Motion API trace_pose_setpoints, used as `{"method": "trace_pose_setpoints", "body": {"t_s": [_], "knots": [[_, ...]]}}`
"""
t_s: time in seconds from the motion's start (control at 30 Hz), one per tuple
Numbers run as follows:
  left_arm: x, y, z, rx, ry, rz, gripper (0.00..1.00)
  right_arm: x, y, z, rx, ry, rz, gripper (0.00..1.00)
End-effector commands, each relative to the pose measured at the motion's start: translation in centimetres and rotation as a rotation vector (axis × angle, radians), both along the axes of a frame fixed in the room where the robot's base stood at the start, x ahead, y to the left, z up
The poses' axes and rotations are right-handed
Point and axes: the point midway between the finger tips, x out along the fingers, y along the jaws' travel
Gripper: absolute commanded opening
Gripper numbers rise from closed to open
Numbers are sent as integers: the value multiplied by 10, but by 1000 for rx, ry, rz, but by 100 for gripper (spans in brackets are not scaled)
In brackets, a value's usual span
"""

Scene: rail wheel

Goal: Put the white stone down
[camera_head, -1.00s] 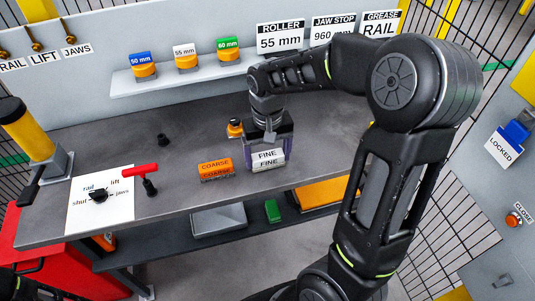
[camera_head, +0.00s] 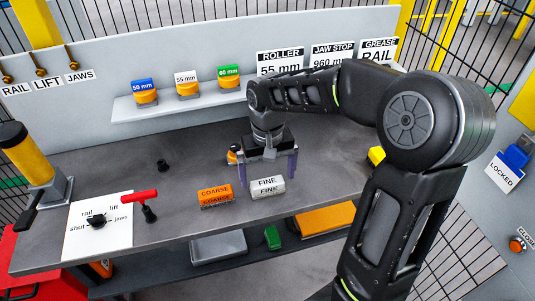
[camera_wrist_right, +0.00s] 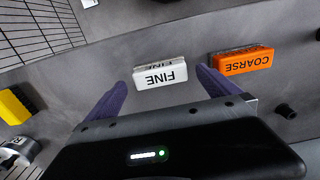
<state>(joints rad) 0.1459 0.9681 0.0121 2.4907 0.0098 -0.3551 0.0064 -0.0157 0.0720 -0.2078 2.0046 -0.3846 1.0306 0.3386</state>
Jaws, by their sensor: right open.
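The white stone (camera_head: 267,187), marked FINE, lies on the grey bench near its front edge, just right of the orange COARSE stone (camera_head: 215,195). My right gripper (camera_head: 268,173) is open above and behind the white stone, its two purple fingers spread wide. In the right wrist view the white stone (camera_wrist_right: 160,76) lies ahead of the gap between the fingertips (camera_wrist_right: 165,80), not held. The orange stone (camera_wrist_right: 242,61) also shows there. My left gripper is not in view.
A yellow block (camera_head: 376,156) lies on the bench to the right. A red-handled tool (camera_head: 140,198) and a dial panel (camera_head: 98,222) are to the left. A shelf (camera_head: 170,105) with rollers is behind. A small black part (camera_head: 162,165) stands on the bench.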

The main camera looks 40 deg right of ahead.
Motion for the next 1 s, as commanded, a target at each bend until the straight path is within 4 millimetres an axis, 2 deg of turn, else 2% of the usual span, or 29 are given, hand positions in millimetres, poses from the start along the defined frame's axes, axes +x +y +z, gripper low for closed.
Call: {"method": "trace_pose_setpoints", "body": {"t_s": [0.2,0.4,0.6,1.0], "knots": [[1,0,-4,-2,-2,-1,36,2,0,47,-1,-5,0,100],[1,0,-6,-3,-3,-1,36,1,0,79,-1,-3,0,100],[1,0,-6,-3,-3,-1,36,0,0,90,0,0,0,100],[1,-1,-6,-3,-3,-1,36,0,0,89,-1,0,0,100]]}}
